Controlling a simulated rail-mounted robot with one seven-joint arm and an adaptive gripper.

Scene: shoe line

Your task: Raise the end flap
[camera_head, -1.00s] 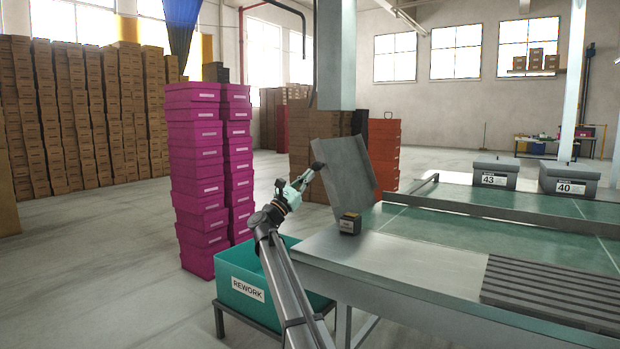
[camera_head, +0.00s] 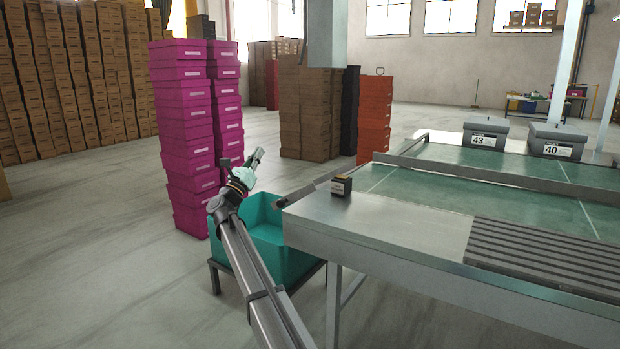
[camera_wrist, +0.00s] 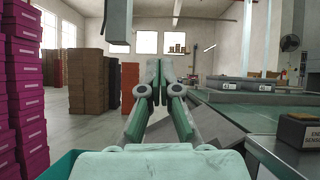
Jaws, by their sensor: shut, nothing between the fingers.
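The end flap (camera_head: 312,186) is at the left end of the steel bench in the head view. Only a narrow dark strip of it shows, low beside the bench top. In the wrist view a grey slanted panel (camera_wrist: 218,130), which looks like the flap, lies beyond and below my fingers. My gripper (camera_head: 258,154) is shut and empty, left of the flap and above the teal bin, with a visible gap to the flap. Its closed fingers (camera_wrist: 158,66) point forward in the wrist view.
A small black sensor box (camera_head: 341,187) stands on the bench (camera_head: 390,225) near the flap. The teal rework bin (camera_head: 275,250) is below my gripper. Tall magenta box stacks (camera_head: 190,130) stand close on the left. A grey post (camera_head: 327,30) hangs above.

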